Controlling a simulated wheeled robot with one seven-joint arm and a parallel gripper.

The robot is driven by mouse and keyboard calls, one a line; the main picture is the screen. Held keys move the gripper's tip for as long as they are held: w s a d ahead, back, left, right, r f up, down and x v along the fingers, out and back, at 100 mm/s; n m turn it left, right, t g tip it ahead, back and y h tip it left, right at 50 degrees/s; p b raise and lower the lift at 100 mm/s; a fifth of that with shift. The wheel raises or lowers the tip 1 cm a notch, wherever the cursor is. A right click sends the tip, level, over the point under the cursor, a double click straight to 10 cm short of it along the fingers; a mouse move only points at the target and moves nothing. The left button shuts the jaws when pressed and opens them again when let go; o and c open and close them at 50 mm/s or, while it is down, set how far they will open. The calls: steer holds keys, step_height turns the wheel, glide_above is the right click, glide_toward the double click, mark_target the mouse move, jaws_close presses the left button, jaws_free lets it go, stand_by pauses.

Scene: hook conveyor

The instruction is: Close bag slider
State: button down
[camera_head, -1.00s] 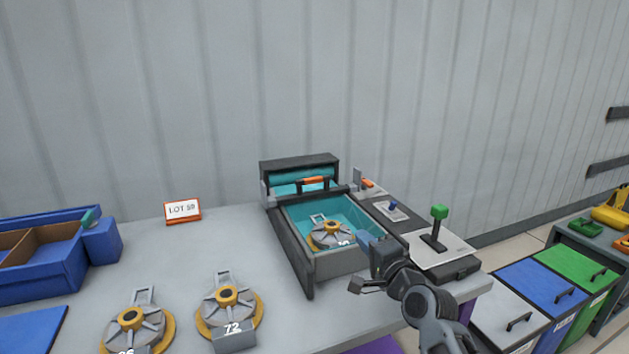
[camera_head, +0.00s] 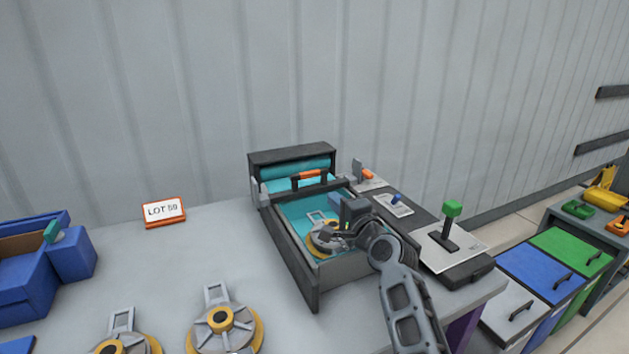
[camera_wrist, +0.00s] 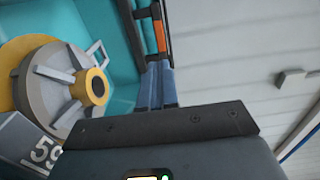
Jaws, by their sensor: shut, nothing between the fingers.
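The bagging machine (camera_head: 290,267) has a dark frame around a teal bag (camera_head: 300,220). The slider is a dark bar with an orange grip (camera_head: 309,174) across the far end of the bag. The orange grip also shows in the wrist view (camera_wrist: 159,36), just beyond my fingers. A grey and yellow disc part (camera_head: 322,240) lies in the bag; its tag reads 59 in the wrist view (camera_wrist: 45,152). My gripper (camera_head: 352,211) is above the bag's right side, nearer than the slider. Its fingers (camera_wrist: 160,72) are together and hold nothing. Contact with the slider is not visible.
A lever with a green knob (camera_head: 452,208) and a small blue switch (camera_head: 396,198) stand right of the machine. Two more disc parts (camera_head: 222,320) lie at the front left. A LOT 59 sign (camera_head: 164,212) and a blue bin (camera_head: 70,252) are left. Bare table lies between.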

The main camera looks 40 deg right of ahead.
mark_target(310, 177)
steer(key=x, duration=1.1)
steer(key=shift+w+d, duration=0.15)
steer(key=shift+w, duration=0.15)
steer(key=shift+b, duration=0.3)
steer(key=b+x, duration=0.3)
steer(key=shift+w+f, duration=0.25)
steer(key=shift+w, duration=0.15)
steer(key=shift+w+d+r, duration=0.1)
steer(key=shift+w, duration=0.15)
steer(key=shift+r, duration=0.4)
